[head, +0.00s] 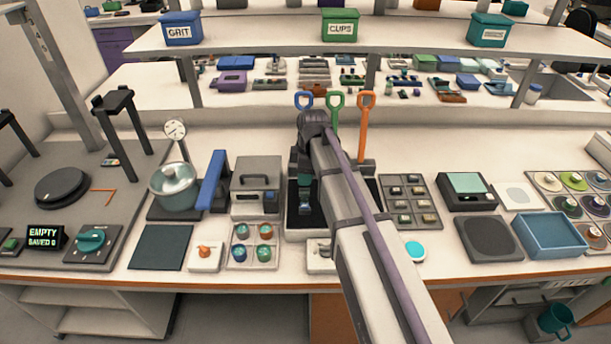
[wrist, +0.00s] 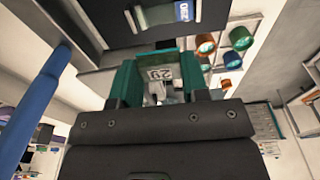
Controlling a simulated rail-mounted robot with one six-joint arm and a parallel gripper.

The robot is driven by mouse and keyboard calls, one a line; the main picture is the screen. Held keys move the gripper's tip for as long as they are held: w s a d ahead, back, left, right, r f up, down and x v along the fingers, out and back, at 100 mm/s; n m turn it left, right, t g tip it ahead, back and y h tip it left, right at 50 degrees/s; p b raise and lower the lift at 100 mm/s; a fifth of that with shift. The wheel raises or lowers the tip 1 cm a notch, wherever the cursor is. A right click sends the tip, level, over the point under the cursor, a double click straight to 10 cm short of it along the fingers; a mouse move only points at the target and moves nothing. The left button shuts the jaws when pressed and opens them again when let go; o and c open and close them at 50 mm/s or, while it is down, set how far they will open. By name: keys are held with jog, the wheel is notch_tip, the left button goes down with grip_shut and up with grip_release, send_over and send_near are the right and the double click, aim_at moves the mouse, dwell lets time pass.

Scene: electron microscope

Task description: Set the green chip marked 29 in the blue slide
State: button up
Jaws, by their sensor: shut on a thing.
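My gripper (wrist: 157,68) is shut on a small greenish chip (wrist: 160,74) with a pale label. The label appears to read 29, turned over in the wrist view. The teal fingers stand on either side of the chip. In the head view my gripper (head: 304,178) is over a black tray (head: 297,218) at the middle of the bench, partly hidden by my arm. A slide-like piece with a blue lettered end (wrist: 185,11) lies in a dark area at the top of the wrist view, apart from the chip. I cannot tell whether it is the blue slide.
A grey tray of several chips (head: 428,190) is right of the black tray. A grey box (head: 256,176) and an upright blue panel (head: 213,180) stand left. Tool handles in blue, green and orange (head: 365,125) rise behind. A tray of coloured cups (head: 253,259) is at the front left.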

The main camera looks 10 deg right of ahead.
aim_at(304, 197)
jog(key=shift+d+f+b, duration=0.1)
jog(key=shift+f+b, duration=0.25)
notch_tip(304, 197, down, 6)
jog(key=b, duration=0.6)
jog(key=shift+f+b, duration=0.4)
jog(key=shift+b, duration=0.05)
jog(key=o, duration=1)
notch_tip(304, 197, up, 11)
jog(key=d+p, duration=0.1)
jog(key=p, duration=0.9)
jog(key=shift+s+f+p, duration=0.15)
jog(key=shift+p, duration=0.25)
jog(key=shift+d, duration=0.1)
